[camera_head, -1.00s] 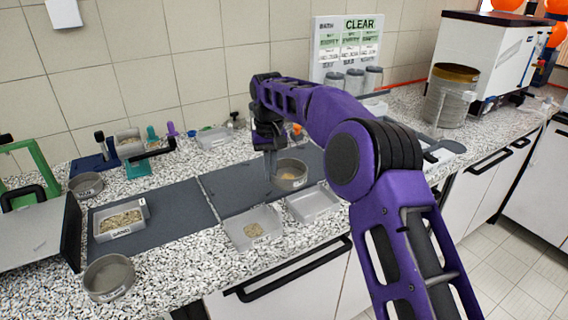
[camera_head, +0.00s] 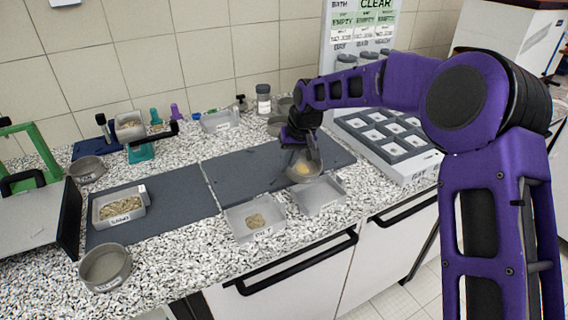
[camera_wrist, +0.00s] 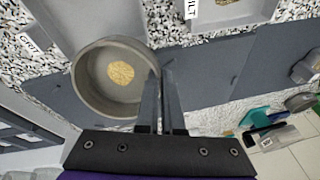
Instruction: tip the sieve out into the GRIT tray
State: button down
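My gripper (camera_wrist: 162,75) is shut on the wall of a round grey sieve (camera_wrist: 87,85), one finger on either side of the rim. A small tan pile of grains (camera_wrist: 121,73) lies on the sieve's floor. In the head view the sieve (camera_head: 290,168) hangs just behind the empty grey tray (camera_head: 318,198), looking slightly tilted; its exact height is unclear. The tray's label seems to read GRIT in the wrist view (camera_wrist: 36,42). The SILT tray (camera_head: 236,226), holding a small grain pile, stands left of it. The SAND tray (camera_head: 101,216) holds more grains.
Two other round sieves stand at left, one in front (camera_head: 105,268) and one behind (camera_head: 87,168). A white rack of small trays (camera_head: 405,172) stands right of the sieve. A jar (camera_head: 263,97) stands behind. The dark mat (camera_head: 235,180) has bare room left of my gripper.

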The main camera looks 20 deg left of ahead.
aim_at(298, 166)
jog(key=y, duration=0.1)
jog(key=d+t+y, duration=0.1)
jog(key=d+r+y, duration=0.1)
jog(key=y, duration=0.1)
jog(key=shift+s+d+r+t, duration=0.1)
jog(key=shift+s+d+t, duration=0.05)
jog(key=shift+s+t, duration=0.25)
jog(key=y+b, duration=0.1)
jog(key=d+t+y+b, duration=0.1)
jog(key=b, duration=0.1)
jog(key=shift+s+y, duration=0.2)
jog(key=shift+y, duration=0.1)
jog(key=shift+s+d+r+t+y+b, duration=0.35)
jog(key=shift+d+t+y+b, duration=0.4)
jog(key=shift+y+b, duration=0.75)
jog(key=shift+s+d+r+t+y+b, duration=0.1)
jog(key=shift+s+d+t+y+b, duration=0.65)
jog(key=shift+y+b, duration=0.75)
jog(key=shift+s+d+r+t+y+b, duration=0.1)
jog(key=shift+d+r+t+y+b, duration=0.3)
jog(key=shift+d+y+b, duration=1.05)
jog(key=shift+a+f+y, duration=0.15)
jog(key=shift+a+y, duration=0.2)
jog(key=shift+a, duration=0.05)
jog(key=shift+p, duration=0.3)
